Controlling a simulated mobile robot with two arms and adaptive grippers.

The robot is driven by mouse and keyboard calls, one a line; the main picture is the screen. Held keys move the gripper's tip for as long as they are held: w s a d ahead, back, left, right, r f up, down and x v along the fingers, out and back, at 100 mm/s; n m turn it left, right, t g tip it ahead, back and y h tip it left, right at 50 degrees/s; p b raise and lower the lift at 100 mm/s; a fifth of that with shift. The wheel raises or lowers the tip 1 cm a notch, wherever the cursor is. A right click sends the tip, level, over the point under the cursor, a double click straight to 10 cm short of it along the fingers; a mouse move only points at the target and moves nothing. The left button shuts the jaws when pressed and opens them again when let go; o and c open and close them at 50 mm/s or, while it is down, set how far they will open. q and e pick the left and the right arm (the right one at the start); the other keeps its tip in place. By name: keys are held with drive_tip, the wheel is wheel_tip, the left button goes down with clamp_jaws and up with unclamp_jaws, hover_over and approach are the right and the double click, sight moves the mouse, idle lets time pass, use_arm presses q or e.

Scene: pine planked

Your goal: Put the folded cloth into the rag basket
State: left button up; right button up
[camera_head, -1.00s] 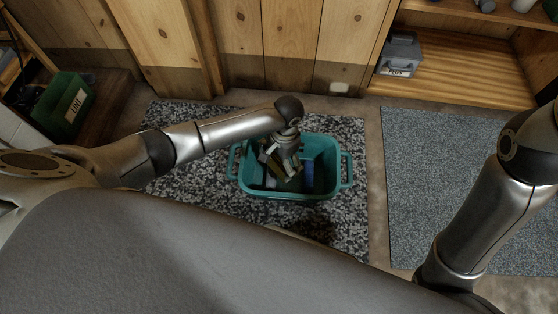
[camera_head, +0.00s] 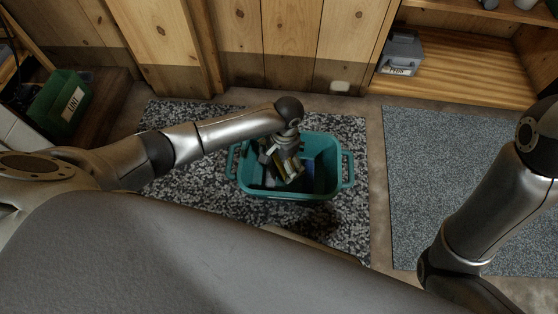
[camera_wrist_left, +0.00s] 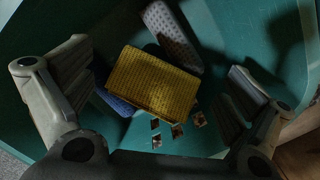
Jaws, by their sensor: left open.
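The teal basket (camera_head: 305,194) stands on the speckled rug, and my left gripper (camera_head: 281,168) reaches down into it. In the left wrist view the gripper (camera_wrist_left: 158,85) is open, with its fingers apart on either side of a yellow, waffle-textured folded cloth (camera_wrist_left: 152,84). Gaps show between the cloth and both fingers. The cloth appears to lie over a grey dotted cloth (camera_wrist_left: 172,38) and a blue one (camera_wrist_left: 114,103) inside the basket. In the head view the gripper covers most of the yellow cloth. My right gripper is out of the picture.
Small picture-like squares (camera_wrist_left: 177,131) show beside the yellow cloth. A green bin (camera_head: 62,103) stands at the left. A grey box (camera_head: 401,52) sits on the wooden shelf at the upper right. A bare blue-grey mat (camera_head: 440,165) lies to the right.

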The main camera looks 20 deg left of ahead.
use_arm(q)
wheel_tip(320, 180, up, 12)
drive_tip(key=w, duration=0.1)
drive_tip(key=shift+w+d, duration=0.15)
drive_tip(key=shift+d, duration=0.2)
idle(0.5)
